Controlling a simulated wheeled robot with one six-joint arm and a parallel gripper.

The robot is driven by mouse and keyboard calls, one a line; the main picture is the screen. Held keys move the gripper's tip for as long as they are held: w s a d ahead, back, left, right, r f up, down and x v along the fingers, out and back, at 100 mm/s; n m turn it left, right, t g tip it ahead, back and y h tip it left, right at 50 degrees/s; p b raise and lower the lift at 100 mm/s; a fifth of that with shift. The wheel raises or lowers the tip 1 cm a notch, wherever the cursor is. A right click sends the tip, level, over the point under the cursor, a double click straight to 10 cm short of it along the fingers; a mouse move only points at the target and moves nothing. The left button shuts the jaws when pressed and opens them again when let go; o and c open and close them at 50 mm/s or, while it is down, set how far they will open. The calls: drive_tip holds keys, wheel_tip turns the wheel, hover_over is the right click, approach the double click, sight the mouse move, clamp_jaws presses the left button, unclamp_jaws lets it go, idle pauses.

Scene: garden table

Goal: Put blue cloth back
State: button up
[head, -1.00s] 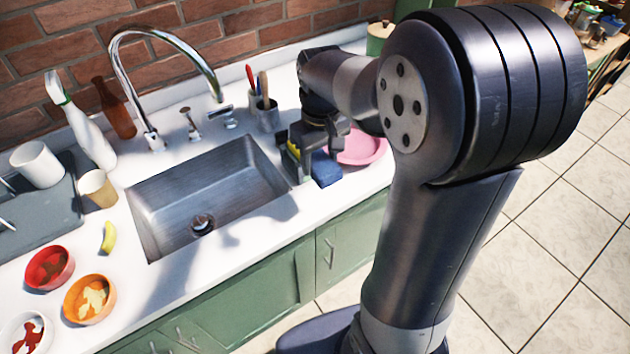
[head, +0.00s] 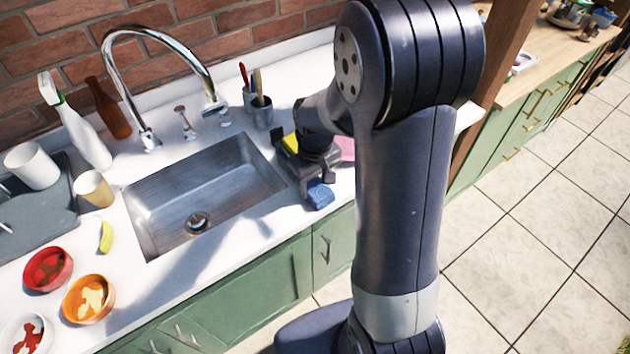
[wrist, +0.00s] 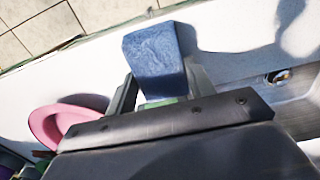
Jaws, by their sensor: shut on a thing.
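The blue cloth (head: 320,194) is a folded, block-like piece at the counter's front edge, right of the sink. In the wrist view the blue cloth (wrist: 153,60) sits at the fingertips. My gripper (head: 314,178) is shut on the blue cloth; in the wrist view my gripper (wrist: 160,88) has one finger on each side of it. I cannot tell whether the cloth touches the counter. A small green patch (wrist: 160,103) shows between the fingers, too hidden to identify.
The steel sink (head: 205,195) is just left of my gripper. A yellow sponge-like thing (head: 290,143) is beside my gripper, partly hidden. A pink plate (wrist: 58,125) lies close by. A utensil cup (head: 262,115) stands behind. Bowls (head: 88,298) and a banana (head: 106,237) are left.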

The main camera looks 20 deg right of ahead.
sight(315, 186)
drive_tip(key=shift+f, duration=0.15)
drive_tip(key=o, duration=1)
wheel_tip(315, 186, up, 12)
drive_tip(key=shift+r, duration=0.2)
drive_tip(key=shift+f, duration=0.15)
wheel_tip(315, 186, down, 12)
drive_tip(key=shift+f, duration=0.25)
drive_tip(key=shift+w+r, duration=0.1)
drive_tip(key=shift+r, duration=1.2)
